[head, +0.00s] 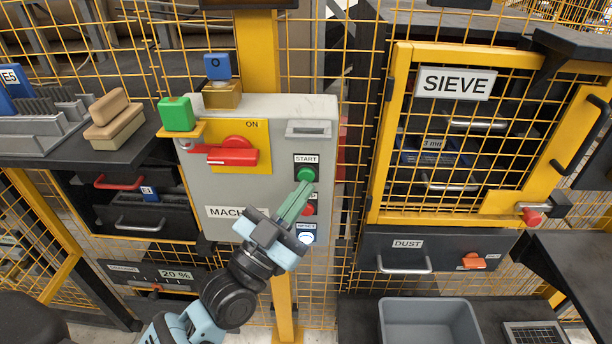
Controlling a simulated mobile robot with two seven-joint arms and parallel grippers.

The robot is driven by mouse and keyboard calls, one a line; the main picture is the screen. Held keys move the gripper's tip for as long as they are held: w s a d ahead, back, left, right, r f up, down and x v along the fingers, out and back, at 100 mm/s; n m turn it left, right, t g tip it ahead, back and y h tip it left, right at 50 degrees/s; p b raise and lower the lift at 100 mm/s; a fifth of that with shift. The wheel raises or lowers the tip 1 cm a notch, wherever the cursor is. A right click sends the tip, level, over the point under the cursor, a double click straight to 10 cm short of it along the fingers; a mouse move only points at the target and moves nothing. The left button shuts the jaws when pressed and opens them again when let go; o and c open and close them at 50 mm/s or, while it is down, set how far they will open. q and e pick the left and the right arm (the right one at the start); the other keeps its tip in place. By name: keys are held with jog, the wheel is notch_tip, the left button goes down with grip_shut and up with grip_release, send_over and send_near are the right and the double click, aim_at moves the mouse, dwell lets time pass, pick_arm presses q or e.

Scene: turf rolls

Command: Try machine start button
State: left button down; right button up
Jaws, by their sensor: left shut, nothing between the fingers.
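A grey machine control box (220,190) is mounted on a yellow post in the middle of the head view. On its right side is a green button (306,174) under a START label (306,159). A red button (308,209) and a white-blue RESET button (306,238) sit below it. My left gripper (303,186) is shut and empty, its green fingers pointing up at the green button. The fingertips are at the button's lower edge; I cannot tell whether they touch it. My right gripper is not in view.
A red rotary handle (232,156) lies on a yellow plate marked ON. A yellow SIEVE door (400,130) and a DUST drawer (450,252) are at right, above a grey bin (430,306).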

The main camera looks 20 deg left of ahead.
pick_arm(q)
jog(key=shift+w, duration=0.1)
dwell(0.5)
jog(key=shift+w, duration=0.1)
jog(key=shift+w+a, duration=0.15)
jog(key=shift+w, duration=0.1)
jog(key=shift+w+a, duration=0.1)
jog(key=shift+w, duration=0.3)
dwell(0.7)
jog(key=shift+s, duration=0.15)
dwell(0.3)
jog(key=shift+s+d+p, duration=0.25)
jog(key=shift+s+p, duration=0.15)
jog(key=shift+s, duration=0.3)
